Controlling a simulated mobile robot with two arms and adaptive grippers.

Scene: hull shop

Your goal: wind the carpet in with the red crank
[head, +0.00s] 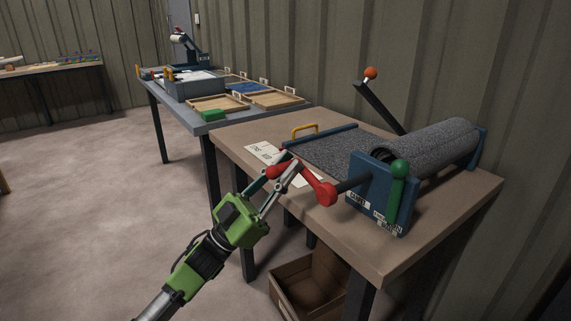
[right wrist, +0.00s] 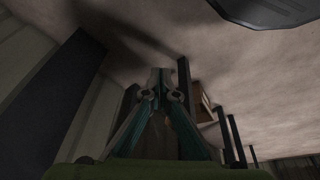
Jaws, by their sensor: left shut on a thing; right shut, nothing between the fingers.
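The red crank (head: 318,188) sticks out from the left side of the blue carpet winder (head: 372,190) on the brown table. My left gripper (head: 282,172) is shut on the crank's red handle, at its outer end. The grey carpet (head: 425,150) is partly wound on the roller, and a flat stretch (head: 330,150) lies to its left, ending at a blue bar with a yellow handle (head: 304,130). My right gripper (right wrist: 160,85) shows only in the right wrist view, with its fingertips together and nothing between them.
A paper sheet (head: 262,151) lies near the left table edge. An open cardboard box (head: 300,292) is below. A second table with trays (head: 216,104) stands behind.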

